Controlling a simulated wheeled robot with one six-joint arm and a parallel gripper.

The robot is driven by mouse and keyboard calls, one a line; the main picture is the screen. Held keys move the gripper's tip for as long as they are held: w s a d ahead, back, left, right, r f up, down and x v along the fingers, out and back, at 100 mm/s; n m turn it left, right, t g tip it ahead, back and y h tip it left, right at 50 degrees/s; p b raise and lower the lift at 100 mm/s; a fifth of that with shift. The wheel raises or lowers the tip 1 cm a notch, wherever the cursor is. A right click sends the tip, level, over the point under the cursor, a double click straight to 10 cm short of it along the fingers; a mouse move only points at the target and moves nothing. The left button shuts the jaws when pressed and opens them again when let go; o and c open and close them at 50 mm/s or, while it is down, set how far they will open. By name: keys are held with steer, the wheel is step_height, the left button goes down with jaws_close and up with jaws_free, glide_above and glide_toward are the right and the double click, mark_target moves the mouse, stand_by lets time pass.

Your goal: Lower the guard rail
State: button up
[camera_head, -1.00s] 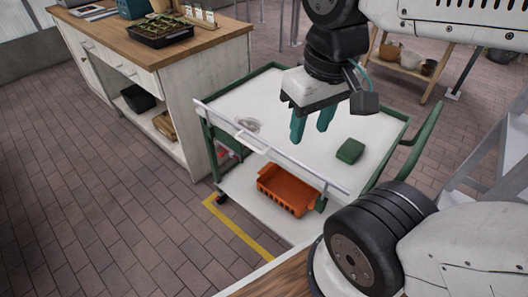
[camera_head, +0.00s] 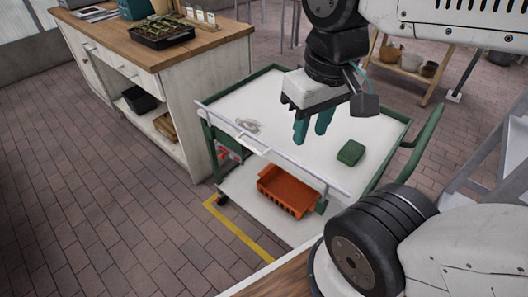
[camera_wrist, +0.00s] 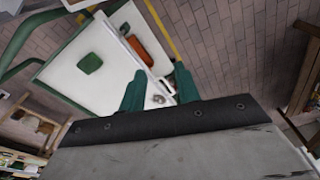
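The guard rail (camera_head: 300,166) is a pale bar along the near long side of the green-framed cart (camera_head: 374,166). It stands up at about the height of the white top, with a small handle (camera_head: 252,142) near its middle left. In the wrist view the rail (camera_wrist: 148,33) runs beyond the fingers. My gripper (camera_head: 312,130) hangs above the cart top, fingers pointing down and apart, with nothing between them. In the wrist view its two green fingers (camera_wrist: 158,92) are spread. It is apart from the rail.
A green block (camera_head: 350,153) and a small clear-grey item (camera_head: 247,125) lie on the cart top. An orange crate (camera_head: 288,191) sits on the lower shelf. A wooden-topped workbench (camera_head: 150,50) with a seedling tray (camera_head: 160,33) stands at left. Yellow tape (camera_head: 238,230) marks open brick floor.

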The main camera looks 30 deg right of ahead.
steer(key=n+h, duration=0.2)
steer(key=n, duration=0.2)
glide_toward(248, 145)
steer(key=x, duration=0.7)
steer(key=shift+f, duration=0.35)
jaws_close()
